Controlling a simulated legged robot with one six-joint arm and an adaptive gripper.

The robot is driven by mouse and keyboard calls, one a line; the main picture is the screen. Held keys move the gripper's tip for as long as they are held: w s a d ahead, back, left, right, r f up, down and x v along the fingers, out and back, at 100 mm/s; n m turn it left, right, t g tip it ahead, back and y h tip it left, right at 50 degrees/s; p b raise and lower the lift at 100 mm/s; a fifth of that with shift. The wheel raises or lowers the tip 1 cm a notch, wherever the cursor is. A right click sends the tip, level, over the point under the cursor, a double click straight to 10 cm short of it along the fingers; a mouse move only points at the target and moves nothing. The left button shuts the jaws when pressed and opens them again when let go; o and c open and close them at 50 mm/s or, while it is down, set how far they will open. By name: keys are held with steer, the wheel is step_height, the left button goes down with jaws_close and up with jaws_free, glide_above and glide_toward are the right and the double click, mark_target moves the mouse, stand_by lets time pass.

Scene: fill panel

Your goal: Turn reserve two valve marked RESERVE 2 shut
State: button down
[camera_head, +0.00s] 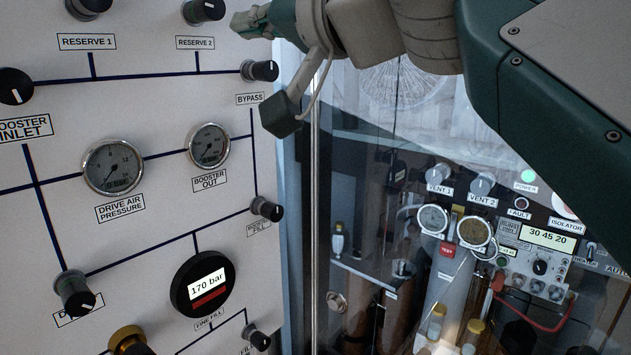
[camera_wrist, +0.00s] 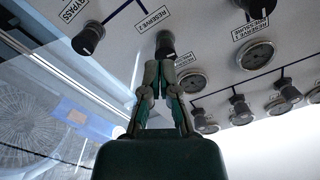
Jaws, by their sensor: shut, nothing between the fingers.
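The RESERVE 2 valve is a black knob (camera_head: 203,10) at the top of the white panel in the head view, above its RESERVE 2 label (camera_head: 195,43). A light mark shows on its face. In the wrist view the knob (camera_wrist: 165,45) is just beyond my fingertips, beside its label (camera_wrist: 154,19). My gripper (camera_head: 240,24) is just right of the knob in the head view. In the wrist view my gripper (camera_wrist: 160,72) has its fingers together and holds nothing. The tips are very close to the knob; I cannot tell whether they touch.
The BYPASS knob (camera_head: 260,71) sits below and right of the RESERVE 2 knob. The RESERVE 1 knob (camera_head: 90,6) is to the left. Gauges (camera_head: 209,146) protrude lower down. A glass-fronted area with a second control panel (camera_head: 540,245) lies to the right.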

mark_target(209, 9)
steer(key=shift+w+d+x, duration=0.1)
steer(key=shift+x, duration=1.55)
steer(key=shift+w+d+x, duration=0.1)
steer(key=shift+w+x, duration=0.05)
steer(key=shift+x, duration=1.55)
steer(key=shift+f, duration=0.15)
steer(key=shift+r, duration=0.45)
